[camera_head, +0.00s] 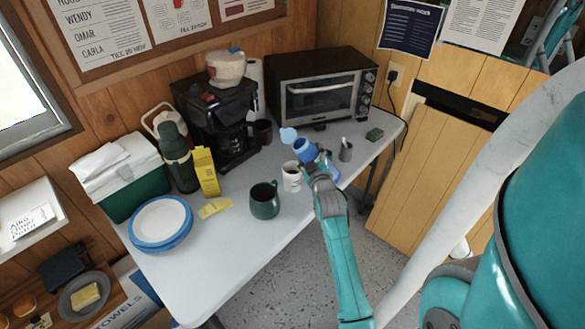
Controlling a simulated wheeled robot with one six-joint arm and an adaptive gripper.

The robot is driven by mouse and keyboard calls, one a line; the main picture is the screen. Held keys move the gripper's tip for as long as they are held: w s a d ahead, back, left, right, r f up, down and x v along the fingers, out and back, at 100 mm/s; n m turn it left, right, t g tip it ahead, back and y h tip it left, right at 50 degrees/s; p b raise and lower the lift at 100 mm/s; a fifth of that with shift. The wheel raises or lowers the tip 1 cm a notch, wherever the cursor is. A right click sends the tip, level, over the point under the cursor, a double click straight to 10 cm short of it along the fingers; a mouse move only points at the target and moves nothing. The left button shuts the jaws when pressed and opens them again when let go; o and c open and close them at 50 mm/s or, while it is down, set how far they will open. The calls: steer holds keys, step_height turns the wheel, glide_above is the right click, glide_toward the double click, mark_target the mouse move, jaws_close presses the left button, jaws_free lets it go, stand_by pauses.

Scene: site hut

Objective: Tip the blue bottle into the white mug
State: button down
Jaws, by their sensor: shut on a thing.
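My gripper (318,170) is shut on the blue bottle (305,151) near the right front edge of the table. The bottle looks tilted, with its top end toward the upper left; a light-blue lid-like piece (289,135) shows beside that end. The gripper hides part of the bottle. The white mug (291,177) stands upright on the table, just left of and below the bottle in the picture, with dark markings on its side. I cannot tell whether anything runs from the bottle, and the mug's inside is barely visible.
A dark green mug (264,201) stands left of the white mug. A grey cup (346,150) and a green sponge (374,134) lie to the right. A toaster oven (322,90) and coffee maker (222,120) stand behind. The front of the white table (225,255) is clear.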

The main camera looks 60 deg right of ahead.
steer(key=shift+w+r+n, duration=0.1)
steer(key=shift+r+n, duration=0.15)
steer(key=shift+n, duration=0.65)
steer(key=shift+n+g, duration=0.3)
steer(key=shift+n, duration=0.5)
steer(key=shift+s+f+n, duration=0.15)
steer(key=shift+s+n, duration=0.05)
steer(key=shift+n, duration=0.3)
steer(key=shift+r+n, duration=0.45)
steer(key=shift+n, duration=0.35)
steer(key=shift+g, duration=0.3)
steer(key=shift+d+f+n+p, duration=0.1)
steer(key=shift+f+n+p, duration=0.1)
steer(key=shift+n+p, duration=0.5)
stand_by(0.4)
